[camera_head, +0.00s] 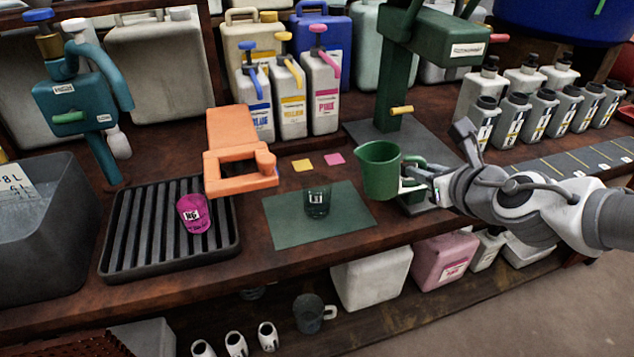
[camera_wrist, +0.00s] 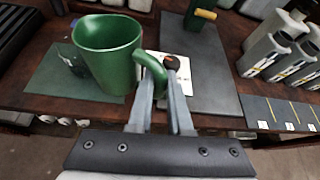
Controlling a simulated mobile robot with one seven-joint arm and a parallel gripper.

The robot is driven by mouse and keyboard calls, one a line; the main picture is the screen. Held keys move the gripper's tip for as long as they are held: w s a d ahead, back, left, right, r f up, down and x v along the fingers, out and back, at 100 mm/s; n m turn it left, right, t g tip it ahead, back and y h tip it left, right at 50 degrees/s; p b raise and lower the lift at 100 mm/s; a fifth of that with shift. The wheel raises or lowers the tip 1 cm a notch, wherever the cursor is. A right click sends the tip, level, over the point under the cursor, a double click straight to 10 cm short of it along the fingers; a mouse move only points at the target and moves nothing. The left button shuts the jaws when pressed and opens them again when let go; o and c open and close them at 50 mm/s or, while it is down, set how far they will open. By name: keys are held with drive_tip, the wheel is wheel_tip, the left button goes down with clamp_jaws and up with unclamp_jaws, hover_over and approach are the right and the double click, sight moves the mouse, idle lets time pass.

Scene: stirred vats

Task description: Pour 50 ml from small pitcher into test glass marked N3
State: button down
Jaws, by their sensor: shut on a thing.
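The small pitcher (camera_head: 379,171) is green and upright. My gripper (camera_head: 413,178) is shut on its handle from the right and holds it over the right edge of the green mat (camera_head: 282,226). In the wrist view the pitcher (camera_wrist: 108,52) stands left of my gripper (camera_wrist: 164,82), with the handle between the fingers. A dark clear test glass (camera_head: 317,201) with a white label stands on the mat, left of the pitcher; its mark is too small to read surely. A magenta glass (camera_head: 194,213) with a label lies tilted on the black rack. The pitcher's contents are hidden.
A green dispenser column (camera_head: 393,80) rises behind the pitcher. Pump bottles (camera_head: 322,95) stand at the back, several grey bottles (camera_head: 515,115) at right. Yellow and pink notes lie behind the mat. A grey tub (camera_head: 50,240) is at left.

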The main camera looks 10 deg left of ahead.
sight(395, 159)
drive_tip(key=shift+w+a+r+n+h, duration=0.1)
drive_tip(key=shift+a+r+n+h, duration=0.1)
drive_tip(key=shift+a+n+h, duration=0.4)
drive_tip(key=shift+a+f+n+h, duration=0.3)
drive_tip(key=shift+a+f+h, duration=0.4)
drive_tip(key=shift+a+f, duration=0.4)
drive_tip(key=r+p, duration=0.1)
drive_tip(key=a+p, duration=0.1)
drive_tip(key=p, duration=0.1)
drive_tip(key=shift+w+r+g+h, duration=0.1)
drive_tip(key=shift+r+g+h, duration=0.2)
drive_tip(key=shift+r+h, duration=0.1)
drive_tip(key=a+r+p, duration=0.1)
drive_tip(key=p, duration=0.3)
drive_tip(key=shift+r+n, duration=0.15)
drive_tip(key=shift+n, duration=0.25)
drive_tip(key=shift+a+f, duration=0.1)
drive_tip(key=shift+f, duration=0.2)
drive_tip(key=shift+a+r+h+p, duration=0.1)
drive_tip(key=shift+a+h+p, duration=0.15)
drive_tip(key=shift+p, duration=0.65)
drive_tip(key=shift+a+r+n+h+p, duration=0.6)
drive_tip(key=shift+r+h+p, duration=0.2)
drive_tip(key=shift+p, duration=3.15)
drive_tip(key=shift+f, duration=0.15)
drive_tip(key=shift+w+a+r+h+p, duration=0.1)
drive_tip(key=shift+a+r+h+p, duration=0.2)
drive_tip(key=shift+p, duration=1)
